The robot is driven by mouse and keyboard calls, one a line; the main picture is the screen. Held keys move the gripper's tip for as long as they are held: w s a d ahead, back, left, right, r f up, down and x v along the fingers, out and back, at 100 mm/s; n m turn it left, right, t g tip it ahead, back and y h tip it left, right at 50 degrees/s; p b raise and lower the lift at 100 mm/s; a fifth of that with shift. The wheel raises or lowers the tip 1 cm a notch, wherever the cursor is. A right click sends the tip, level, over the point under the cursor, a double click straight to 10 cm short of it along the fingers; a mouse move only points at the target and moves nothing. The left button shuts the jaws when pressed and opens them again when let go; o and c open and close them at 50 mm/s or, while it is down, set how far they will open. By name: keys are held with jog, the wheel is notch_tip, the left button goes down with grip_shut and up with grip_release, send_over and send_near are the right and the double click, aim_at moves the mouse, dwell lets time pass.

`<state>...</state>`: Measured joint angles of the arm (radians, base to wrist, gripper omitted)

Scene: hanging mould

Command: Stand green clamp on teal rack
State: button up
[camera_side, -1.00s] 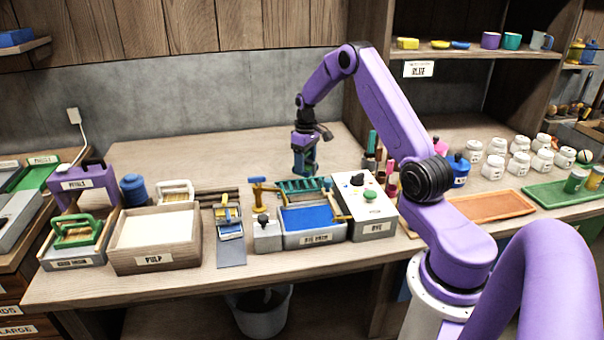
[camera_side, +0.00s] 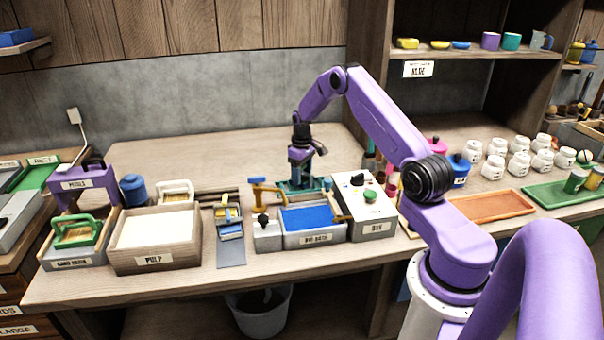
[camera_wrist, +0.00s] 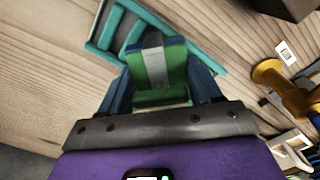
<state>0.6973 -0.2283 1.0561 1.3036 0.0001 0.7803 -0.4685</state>
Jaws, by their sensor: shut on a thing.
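The green clamp (camera_wrist: 152,68), with a pale grey stripe, sits between the two blue fingers of my gripper (camera_wrist: 160,92) in the wrist view. My gripper (camera_side: 299,172) is shut on it and points down behind the dye bath in the side view. The teal slatted rack (camera_wrist: 112,30) lies on the bench just beyond and under the clamp in the wrist view. In the side view the rack (camera_side: 318,184) is partly hidden by my gripper. Whether the clamp touches the rack I cannot tell.
The dye bath (camera_side: 315,239) with blue liquid stands in front of the rack. A grey control box (camera_side: 349,222) is to its right, and a yellow-brown handled tool (camera_side: 262,192) to its left. The bench behind is clear.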

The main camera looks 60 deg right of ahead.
jog(key=shift+f, duration=0.15)
jog(key=o, duration=1.2)
